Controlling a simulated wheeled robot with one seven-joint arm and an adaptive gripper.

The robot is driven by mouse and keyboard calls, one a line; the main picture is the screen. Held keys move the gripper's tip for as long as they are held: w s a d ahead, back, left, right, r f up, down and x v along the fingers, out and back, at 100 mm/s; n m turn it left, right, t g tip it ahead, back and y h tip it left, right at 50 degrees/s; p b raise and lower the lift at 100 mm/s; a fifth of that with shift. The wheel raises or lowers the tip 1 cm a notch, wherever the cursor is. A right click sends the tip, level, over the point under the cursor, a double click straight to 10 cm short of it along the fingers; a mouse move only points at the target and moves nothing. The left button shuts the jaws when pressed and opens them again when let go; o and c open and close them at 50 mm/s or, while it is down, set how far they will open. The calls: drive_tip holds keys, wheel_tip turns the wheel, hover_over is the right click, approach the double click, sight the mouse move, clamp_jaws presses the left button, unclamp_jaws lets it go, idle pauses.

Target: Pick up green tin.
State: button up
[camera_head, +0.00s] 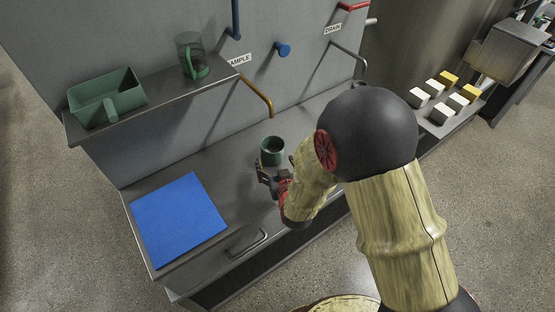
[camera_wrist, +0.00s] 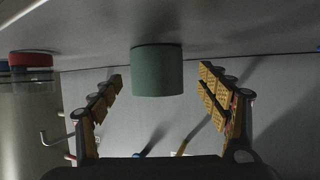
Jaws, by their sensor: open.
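The green tin (camera_head: 272,151) is a small, open-topped dark green cup standing upright on the grey metal counter. In the wrist view, which looks upside down, the tin (camera_wrist: 157,72) is ahead between my two spread fingers. My gripper (camera_head: 274,172) is at the near side of the tin, low over the counter. In the wrist view my gripper (camera_wrist: 160,80) is open, its yellow-padded fingers apart and nothing clamped between them. A gap shows on each side of the tin there.
A blue mat (camera_head: 179,218) lies left on the counter. A shelf holds a green scoop-like tray (camera_head: 107,98) and a clear-and-green vessel (camera_head: 191,58). A bronze tap (camera_head: 258,94) juts from the wall behind the tin. A red-and-clear jar (camera_wrist: 31,74) shows in the wrist view.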

sight(271, 147)
drive_tip(key=shift+o, duration=0.6)
drive_tip(key=b+x, duration=0.1)
drive_tip(key=x, duration=0.4)
drive_tip(key=b+x, duration=0.1)
drive_tip(key=x, duration=0.1)
drive_tip(key=shift+w+d+b, duration=0.2)
drive_tip(key=shift+w+b, duration=0.15)
drive_tip(key=shift+w, duration=0.15)
drive_tip(key=shift+r, duration=0.15)
drive_tip(key=c, duration=0.4)
drive_tip(key=c, duration=1)
drive_tip(key=shift+c, duration=0.2)
